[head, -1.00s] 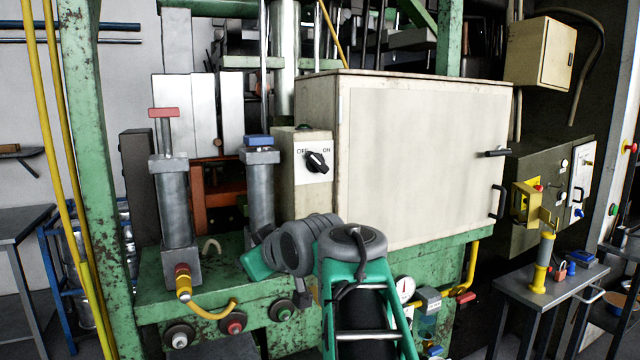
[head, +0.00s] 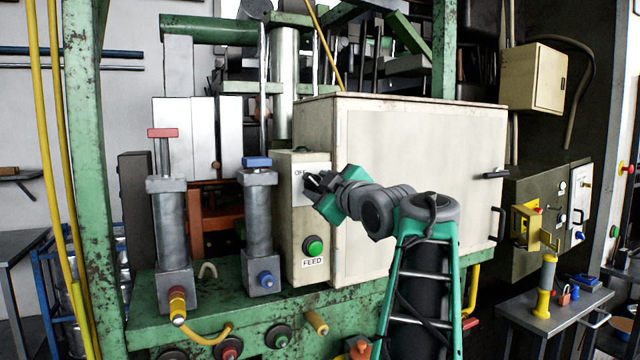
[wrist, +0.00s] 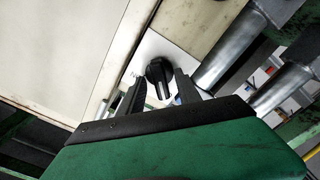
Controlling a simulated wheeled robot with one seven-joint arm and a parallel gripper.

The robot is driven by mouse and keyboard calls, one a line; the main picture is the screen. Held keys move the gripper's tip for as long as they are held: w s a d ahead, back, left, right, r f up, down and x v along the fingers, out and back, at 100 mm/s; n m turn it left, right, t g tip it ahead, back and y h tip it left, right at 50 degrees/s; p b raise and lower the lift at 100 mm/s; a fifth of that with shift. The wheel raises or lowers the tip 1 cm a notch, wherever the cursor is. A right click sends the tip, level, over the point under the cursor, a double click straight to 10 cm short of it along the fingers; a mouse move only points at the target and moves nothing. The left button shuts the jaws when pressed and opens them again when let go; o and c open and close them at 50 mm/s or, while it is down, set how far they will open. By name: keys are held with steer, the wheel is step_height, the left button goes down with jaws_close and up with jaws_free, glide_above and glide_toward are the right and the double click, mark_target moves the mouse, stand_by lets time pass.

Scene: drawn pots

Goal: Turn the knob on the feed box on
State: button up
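The feed box (head: 290,235) is a narrow cream box with a green button above a FEED label. Its black knob (wrist: 158,70) sits on a white plate (wrist: 150,47) in the wrist view. My gripper (wrist: 161,80) is open, with one dark finger on each side of the knob; I cannot tell whether they touch it. In the head view my gripper (head: 314,184) is at the plate and hides the knob and the ON label; part of the OFF label shows.
A large cream cabinet (head: 420,180) stands right of the feed box, behind my arm. Two grey cylinders, one with a red top (head: 163,132) and one with a blue top (head: 257,162), stand to the left. The green bench (head: 140,325) runs below.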

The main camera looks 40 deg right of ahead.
steer(key=shift+c, duration=0.2)
jaws_close()
stand_by(0.4)
